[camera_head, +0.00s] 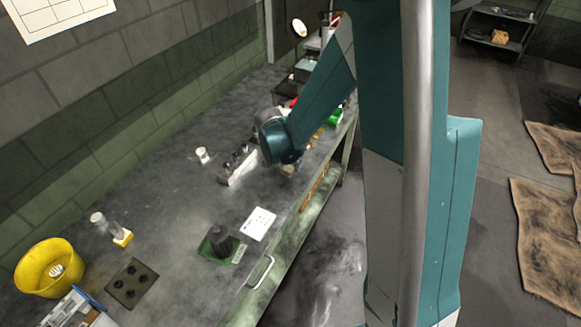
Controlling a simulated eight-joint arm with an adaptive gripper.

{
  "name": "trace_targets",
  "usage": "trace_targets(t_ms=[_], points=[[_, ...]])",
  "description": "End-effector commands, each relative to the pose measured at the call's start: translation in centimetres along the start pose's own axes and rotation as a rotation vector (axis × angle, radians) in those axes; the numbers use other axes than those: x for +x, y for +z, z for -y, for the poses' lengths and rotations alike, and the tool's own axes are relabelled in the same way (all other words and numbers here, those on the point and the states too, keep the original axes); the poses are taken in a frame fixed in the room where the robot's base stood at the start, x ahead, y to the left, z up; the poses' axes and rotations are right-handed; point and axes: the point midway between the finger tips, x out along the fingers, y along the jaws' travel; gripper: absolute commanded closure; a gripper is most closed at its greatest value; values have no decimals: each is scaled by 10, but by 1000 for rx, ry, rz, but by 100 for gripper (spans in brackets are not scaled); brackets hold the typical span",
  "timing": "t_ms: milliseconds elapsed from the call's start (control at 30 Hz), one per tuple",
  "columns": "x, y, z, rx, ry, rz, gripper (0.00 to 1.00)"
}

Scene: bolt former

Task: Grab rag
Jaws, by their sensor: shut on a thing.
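My arm reaches over the workbench, and its teal wrist hides most of my gripper (286,163). The gripper is low over the bench, to the right of a grey block with dark pegs. A small tan patch that looks like the rag (288,170) shows just under the wrist, at the gripper. The gripper is shut on it. The fingers and most of the rag are hidden, and I cannot tell whether the rag touches the bench top.
The grey pegged block (238,166) stands close left of the wrist. A white cup (202,155), a yellow bowl (47,267), a dark plate with holes (132,284), a green-based dark part (219,243) and a white card (259,223) are on the workbench (165,220). Red and green items crowd its far end.

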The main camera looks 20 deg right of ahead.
Motion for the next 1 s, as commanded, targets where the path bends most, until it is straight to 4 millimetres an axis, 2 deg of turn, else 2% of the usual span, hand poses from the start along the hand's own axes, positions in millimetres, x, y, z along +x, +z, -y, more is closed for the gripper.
trace_targets(t_ms=[300,500,700,1000], points=[[-38,-16,0,0,0,0,78],[-56,-23,0,0,0,0,78],[-63,-26,0,0,0,0,78],[-64,-26,0,0,0,0,78]])
